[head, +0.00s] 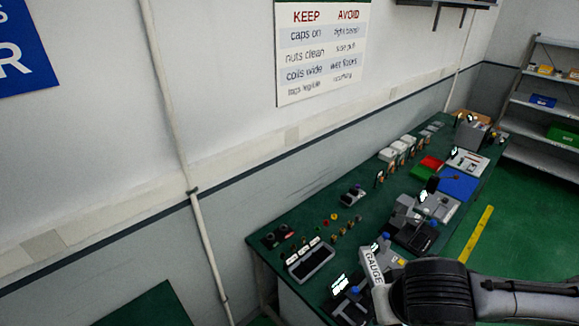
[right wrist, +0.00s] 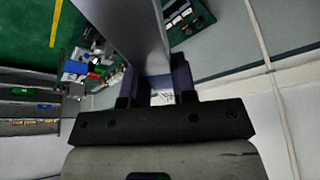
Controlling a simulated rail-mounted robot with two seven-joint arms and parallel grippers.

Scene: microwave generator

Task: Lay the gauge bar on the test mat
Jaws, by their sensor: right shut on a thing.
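The gauge bar (head: 375,268) is a light grey bar marked "GAUGE", near the bottom of the head view. My right gripper (head: 385,297) is shut on it and holds it over the near part of the bench. In the right wrist view, the bar (right wrist: 135,32) is a broad grey plate running up from between the fingers of my right gripper (right wrist: 155,88). I cannot tell for sure which surface is the test mat; a flat blue rectangle (head: 458,184) lies further back on the bench. My left gripper is not in view.
Shelves (head: 545,105) stand at the back right, and a yellow line (head: 480,233) marks the floor.

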